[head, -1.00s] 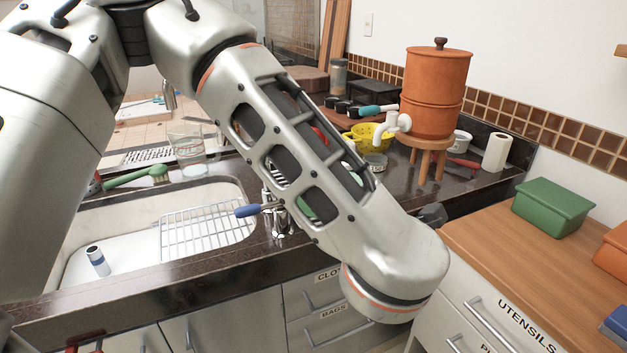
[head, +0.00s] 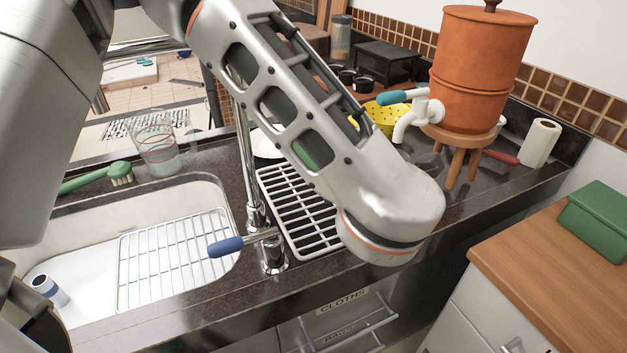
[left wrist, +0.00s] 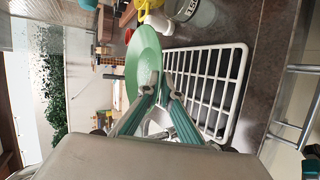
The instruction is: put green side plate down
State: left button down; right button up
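The green side plate (left wrist: 146,58) shows in the left wrist view, tilted up on edge at the fingertips of my left gripper (left wrist: 165,86). The fingers are close together with the plate's rim between them. The plate is beside the white dish rack (left wrist: 240,75); whether it touches the rack I cannot tell. In the head view my left arm crosses the middle and hides the gripper and most of the plate. A bit of green (head: 304,155) shows behind the arm. The rack (head: 290,222) lies on the dark counter right of the tap. My right gripper is not in view.
The tap (head: 262,240) with a blue handle stands between sink and rack. The rack's visible slots look empty.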

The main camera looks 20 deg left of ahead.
pick_arm(q)
jog(key=f, duration=0.6)
jog(key=shift+w+b, duration=0.25)
jog(key=shift+b, duration=0.05)
notch_tip(320, 180, down, 3)
jog(key=shift+a+f, duration=0.1)
jog(key=shift+f, duration=0.4)
jog(key=shift+f+b, duration=0.1)
jog(key=shift+b, duration=0.2)
jog(key=c, duration=2.6)
grip_release()
jog(key=shift+o, duration=0.2)
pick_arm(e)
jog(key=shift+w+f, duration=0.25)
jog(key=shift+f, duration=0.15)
